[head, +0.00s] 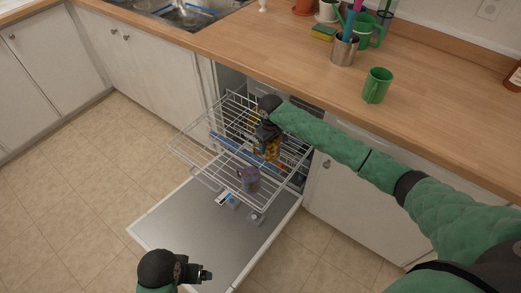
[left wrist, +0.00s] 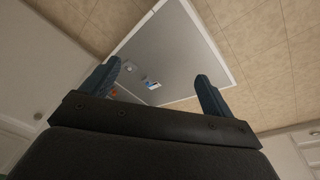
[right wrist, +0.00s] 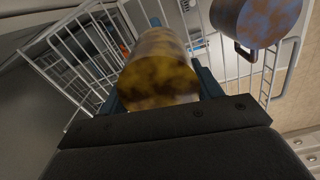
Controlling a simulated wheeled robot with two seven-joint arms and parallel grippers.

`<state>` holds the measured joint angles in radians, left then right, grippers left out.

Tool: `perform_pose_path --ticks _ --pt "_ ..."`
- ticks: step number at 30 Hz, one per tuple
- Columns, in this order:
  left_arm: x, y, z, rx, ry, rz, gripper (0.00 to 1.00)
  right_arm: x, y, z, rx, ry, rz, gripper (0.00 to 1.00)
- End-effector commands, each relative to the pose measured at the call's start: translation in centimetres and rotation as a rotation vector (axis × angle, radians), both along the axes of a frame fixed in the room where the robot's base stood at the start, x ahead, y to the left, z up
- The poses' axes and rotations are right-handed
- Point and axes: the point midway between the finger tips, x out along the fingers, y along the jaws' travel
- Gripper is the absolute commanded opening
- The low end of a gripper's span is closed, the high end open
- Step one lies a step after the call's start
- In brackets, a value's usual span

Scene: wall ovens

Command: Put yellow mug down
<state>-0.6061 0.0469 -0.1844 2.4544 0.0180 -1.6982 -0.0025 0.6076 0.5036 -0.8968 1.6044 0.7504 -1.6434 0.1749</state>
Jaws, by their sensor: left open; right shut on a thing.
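The yellow mug (head: 270,154), mottled yellow and brown, is at the pulled-out upper wire rack (head: 187,150) of the open dishwasher. My right gripper (head: 267,135) comes in from above and is shut on it. In the right wrist view the yellow mug (right wrist: 158,75) sits between the two fingers, with rack wires around it. I cannot tell whether it touches the rack. My left gripper (head: 206,275) is open and empty, low over the dishwasher door. Its spread fingers show in the left wrist view (left wrist: 160,88).
A purple-brown mug (head: 249,181) stands in the rack near the yellow one; it also shows in the right wrist view (right wrist: 256,18). The dishwasher door (head: 190,228) is folded down. A green mug (head: 376,86) and a metal utensil cup (head: 344,50) stand on the counter (head: 250,45).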

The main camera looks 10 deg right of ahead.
Motion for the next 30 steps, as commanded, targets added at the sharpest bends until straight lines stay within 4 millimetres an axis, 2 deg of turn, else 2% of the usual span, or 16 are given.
perform_pose_path --ticks 3,11,18,23,30 --pt "0.2 0.1 -0.6 0.005 0.005 0.001 0.87 0.0 0.0 -1.7 0.000 0.001 -0.001 0.33" --pt "0.6 0.0 -2.0 0.006 0.006 0.001 0.87 0.0 0.1 -3.5 0.000 0.001 -0.001 0.33" --pt "1.2 -0.2 -3.9 0.007 0.007 0.001 0.87 0.0 0.0 -6.3 0.000 0.000 -0.001 0.33" --pt "1.4 -0.2 -4.8 0.009 0.012 0.001 0.87 0.0 0.0 -6.7 0.001 -0.001 -0.001 0.33" --pt "1.5 -0.2 -4.3 0.007 0.003 0.002 0.87 0.0 0.0 -6.9 0.001 0.000 -0.001 0.33"
